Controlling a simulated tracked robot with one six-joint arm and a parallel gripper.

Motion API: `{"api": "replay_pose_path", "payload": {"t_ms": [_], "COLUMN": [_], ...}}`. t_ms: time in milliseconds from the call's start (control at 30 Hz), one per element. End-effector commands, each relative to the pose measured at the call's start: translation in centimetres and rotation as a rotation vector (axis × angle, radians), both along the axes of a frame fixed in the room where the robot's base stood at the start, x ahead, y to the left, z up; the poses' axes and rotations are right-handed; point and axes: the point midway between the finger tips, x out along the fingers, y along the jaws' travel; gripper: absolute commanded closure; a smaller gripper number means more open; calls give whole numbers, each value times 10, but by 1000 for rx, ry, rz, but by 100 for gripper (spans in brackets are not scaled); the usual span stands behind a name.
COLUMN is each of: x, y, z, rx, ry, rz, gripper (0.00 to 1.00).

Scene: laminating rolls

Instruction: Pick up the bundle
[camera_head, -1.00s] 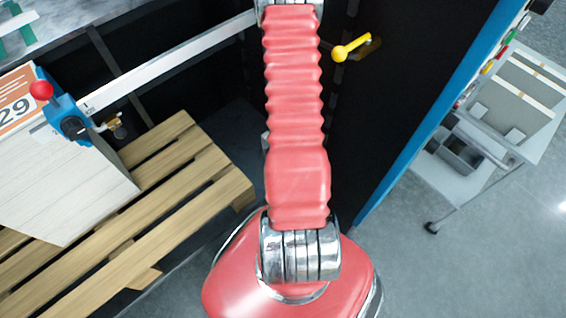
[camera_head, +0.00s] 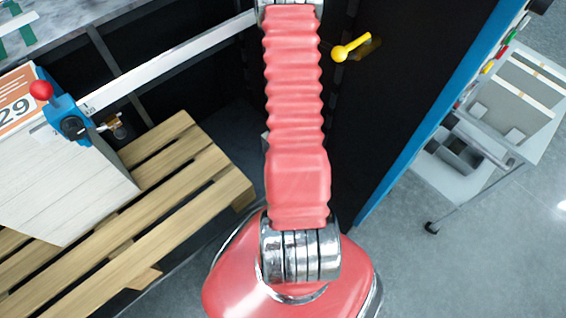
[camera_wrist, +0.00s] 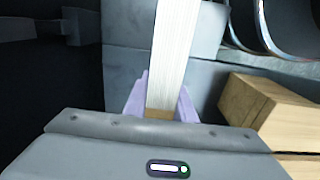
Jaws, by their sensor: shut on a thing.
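The bundle (camera_wrist: 174,45) shows in the wrist view as a tall pale strip with fine lines along it and a brown end low between the fingers. It runs up out of the top of that view, so its far end is hidden. My gripper (camera_wrist: 163,88) has pale purple fingers, one on each side of the bundle, and is shut on it. In the head view neither my gripper nor the held bundle shows, only my red arm reaching up past the top edge.
A wooden pallet (camera_head: 215,175) at left bears a large pale stack (camera_head: 70,190) with a "29" sign (camera_head: 15,100). A white rail (camera_head: 170,62) with a blue, red-knobbed clamp (camera_head: 65,110) crosses above. A yellow handle (camera_head: 350,48) and blue-edged panel stand right of my arm.

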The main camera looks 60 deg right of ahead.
Motion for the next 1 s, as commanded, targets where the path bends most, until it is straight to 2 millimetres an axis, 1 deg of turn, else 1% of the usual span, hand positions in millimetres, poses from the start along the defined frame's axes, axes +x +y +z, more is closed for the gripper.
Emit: {"api": "replay_pose_path", "payload": {"t_ms": [400,567,767,1000], "x": [0,1,1,1], "y": [0,-1,-1,-1], "z": [0,5,20,49], "rx": [0,-1,-3,-4], "ry": [0,-2,-2,-3], "rz": [0,0,0,0], "gripper": [100,100,100,100]}}
